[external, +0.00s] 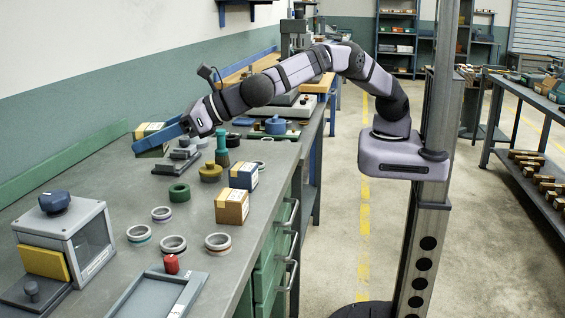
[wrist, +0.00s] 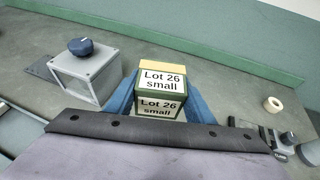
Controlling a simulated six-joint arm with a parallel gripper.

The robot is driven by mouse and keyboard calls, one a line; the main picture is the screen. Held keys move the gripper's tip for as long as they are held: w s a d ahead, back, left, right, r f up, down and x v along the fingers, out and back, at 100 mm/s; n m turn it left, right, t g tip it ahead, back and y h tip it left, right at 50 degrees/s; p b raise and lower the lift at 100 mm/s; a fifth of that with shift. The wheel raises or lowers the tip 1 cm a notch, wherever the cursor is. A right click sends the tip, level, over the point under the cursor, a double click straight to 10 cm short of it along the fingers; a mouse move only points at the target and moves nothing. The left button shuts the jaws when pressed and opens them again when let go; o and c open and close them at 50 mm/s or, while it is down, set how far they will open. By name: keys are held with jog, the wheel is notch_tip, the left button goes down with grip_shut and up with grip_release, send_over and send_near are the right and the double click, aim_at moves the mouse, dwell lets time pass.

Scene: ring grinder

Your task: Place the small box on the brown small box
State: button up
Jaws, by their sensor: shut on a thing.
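The small box (external: 149,128) is green with a yellowish part and a white label; it stands at the far wall side of the bench. My gripper (external: 150,143) has its blue fingers shut on it. In the wrist view the small box (wrist: 161,84) sits between the two blue fingers, its labels reading "Lot 26 small". I cannot tell whether it touches the bench. The brown small box (external: 231,206) stands upright near the bench's front edge, with a pale label, to the right and nearer in the external view. Nothing is on top of it.
A dark blue box (external: 243,176) stands just behind the brown one. A grey grinder housing (external: 75,235) is at the left; a tray (external: 160,295) is in front.

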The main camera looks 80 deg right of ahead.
jog(key=s+a+r+n+g+y+p, duration=0.15)
jog(key=s+a, duration=0.25)
jog(key=s, duration=0.4)
jog(key=s+a+r+n+t+y, duration=0.1)
jog(key=s+a+r, duration=0.1)
jog(key=s+a, duration=0.45)
jog(key=m+h, duration=0.5)
jog(key=h, duration=0.1)
send_over(231, 195)
notch_tip(231, 195, down, 3)
jog(key=shift+m+t, duration=0.25)
jog(key=shift+t, duration=0.2)
jog(key=shift+f+p, duration=1.3)
jog(key=shift+f, duration=3.6)
jog(key=shift+f, duration=0.1)
jog(key=shift+f, duration=0.1)
jog(key=o, duration=1.2)
jog(key=shift+d, duration=0.1)
jog(key=shift+o, duration=0.4)
